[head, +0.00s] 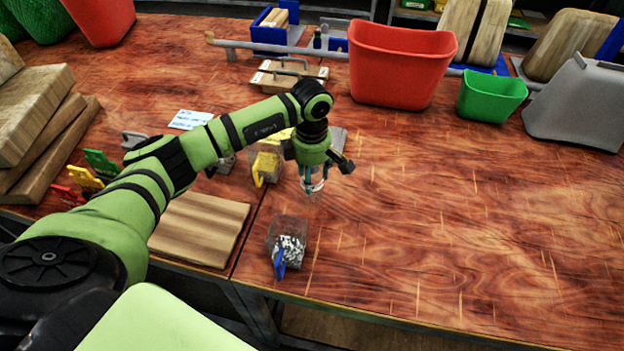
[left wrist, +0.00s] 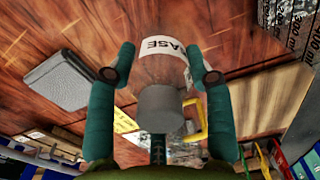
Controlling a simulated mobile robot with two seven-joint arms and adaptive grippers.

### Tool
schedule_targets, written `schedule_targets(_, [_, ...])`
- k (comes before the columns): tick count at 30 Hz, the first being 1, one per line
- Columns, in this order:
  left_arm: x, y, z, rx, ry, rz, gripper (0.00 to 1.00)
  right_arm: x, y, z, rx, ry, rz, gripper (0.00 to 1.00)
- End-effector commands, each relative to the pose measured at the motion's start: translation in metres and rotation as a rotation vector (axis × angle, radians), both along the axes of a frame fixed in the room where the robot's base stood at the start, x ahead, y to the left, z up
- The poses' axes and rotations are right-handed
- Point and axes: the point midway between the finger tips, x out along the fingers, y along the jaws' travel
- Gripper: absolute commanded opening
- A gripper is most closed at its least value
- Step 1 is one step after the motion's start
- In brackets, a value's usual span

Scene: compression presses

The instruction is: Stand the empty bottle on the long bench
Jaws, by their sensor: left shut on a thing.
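My left gripper (head: 312,180) is shut on a clear bottle (head: 314,186) with a white band. In the left wrist view the bottle (left wrist: 163,72) sits between the two teal fingers, with a grey cap (left wrist: 160,108) toward the palm and a white label whose visible letters read "ASE". It looks empty and roughly upright, cap up. The bottle is over the reddish wooden long bench (head: 430,220); I cannot tell whether its base touches the top. My right gripper is not in view.
A clear container of white pellets with a blue handle (head: 288,246) stands in front of the gripper. A yellow-handled clear container (head: 265,166) is close on the left. A wooden board (head: 200,228) lies further left. Red (head: 400,65) and green (head: 491,97) bins stand behind. The bench's right is clear.

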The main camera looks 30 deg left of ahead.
Motion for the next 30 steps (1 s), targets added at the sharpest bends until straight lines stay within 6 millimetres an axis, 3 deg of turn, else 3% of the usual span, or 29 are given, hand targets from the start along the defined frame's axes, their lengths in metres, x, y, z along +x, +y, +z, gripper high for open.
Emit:
schedule_targets(6, [-0.001,0.000,-0.027,0.000,0.003,0.000,0.15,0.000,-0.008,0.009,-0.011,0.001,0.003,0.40])
schedule_targets(17, [0.000,0.000,-0.033,0.001,0.000,0.000,0.15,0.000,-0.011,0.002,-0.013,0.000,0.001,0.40])
schedule_targets(18, [0.000,0.000,-0.031,0.001,0.000,0.000,0.68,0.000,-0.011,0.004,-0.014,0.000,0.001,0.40])
schedule_targets(19, [0.000,0.000,-0.030,0.001,0.001,0.000,0.76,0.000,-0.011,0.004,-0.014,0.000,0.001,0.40])
schedule_targets(30, [0.000,0.000,-0.028,0.001,0.001,0.000,0.76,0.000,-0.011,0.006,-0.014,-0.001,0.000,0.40])
